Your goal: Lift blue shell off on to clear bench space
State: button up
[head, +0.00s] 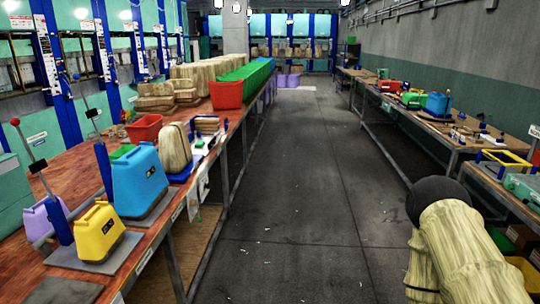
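A blue shell (139,182), a tapered box with dark slots in its face, stands upright on a grey plate (148,218) near the front edge of the left bench. What is under the shell is hidden. A smaller blue box-like piece (437,103) stands on the right bench. My arm, in a beige fabric cover with a dark rounded joint, shows at the lower right over the aisle, well away from the blue shell. My gripper is outside the picture, so its fingers cannot be seen.
A yellow shell (99,232) and a purple shell (45,219) stand nearer on the left bench (75,165), beside lever handles. A beige wrapped block (174,148) and red bins (144,129) stand beyond the blue shell. The aisle floor (292,190) is open.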

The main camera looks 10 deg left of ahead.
aim_at(140, 177)
jog(key=i, duration=3.35)
jog(key=u, duration=2.6)
